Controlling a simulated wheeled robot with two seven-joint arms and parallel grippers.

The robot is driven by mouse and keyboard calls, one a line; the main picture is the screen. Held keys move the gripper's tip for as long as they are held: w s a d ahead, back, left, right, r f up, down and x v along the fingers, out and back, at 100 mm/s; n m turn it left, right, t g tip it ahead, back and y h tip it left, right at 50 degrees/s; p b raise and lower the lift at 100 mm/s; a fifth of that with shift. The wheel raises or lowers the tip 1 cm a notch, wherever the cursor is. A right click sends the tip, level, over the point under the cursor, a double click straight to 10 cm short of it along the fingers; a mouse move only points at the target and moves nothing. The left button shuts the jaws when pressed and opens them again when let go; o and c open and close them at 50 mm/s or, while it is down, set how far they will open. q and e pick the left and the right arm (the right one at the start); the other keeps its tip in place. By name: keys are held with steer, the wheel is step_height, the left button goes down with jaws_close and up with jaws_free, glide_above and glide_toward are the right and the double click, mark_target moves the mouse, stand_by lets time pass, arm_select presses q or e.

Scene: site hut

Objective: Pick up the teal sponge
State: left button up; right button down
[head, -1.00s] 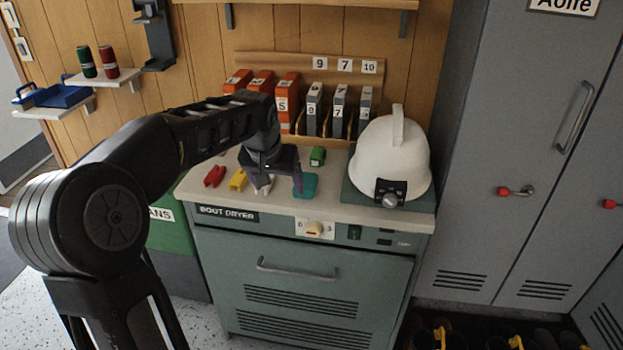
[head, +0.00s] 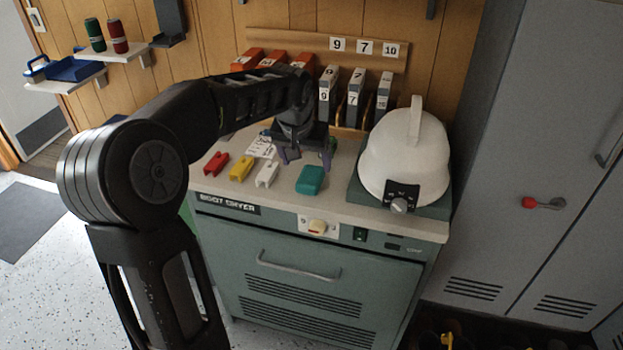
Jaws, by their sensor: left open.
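The teal sponge (head: 311,180) lies on the pale top of the boot dryer, near its front edge, left of the white helmet. My left gripper (head: 307,159) is open and empty, fingers pointing down. In the picture it sits just above and behind the sponge, with one purple-grey finger on each side of a gap. The sponge shows whole and is not between the fingers. How high the fingertips are above the top is hard to tell. My right gripper is not in view.
Red (head: 216,164), yellow (head: 241,168) and white (head: 266,174) clips lie left of the sponge. The white helmet (head: 405,155) stands on the right. Grey binders (head: 354,98) and orange binders stand behind.

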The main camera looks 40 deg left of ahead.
mark_target(310, 175)
arm_select(q)
steer(key=shift+w+a+f, duration=0.1)
steer(key=shift+w+f, duration=0.15)
steer(key=shift+f, duration=0.4)
steer(key=p+x, duration=0.1)
steer(key=x, duration=0.3)
steer(key=shift+w+f, duration=0.3)
steer(key=shift+f, duration=0.2)
steer(key=shift+f, duration=0.25)
steer(key=shift+c, duration=0.5)
steer(key=c, duration=1.4)
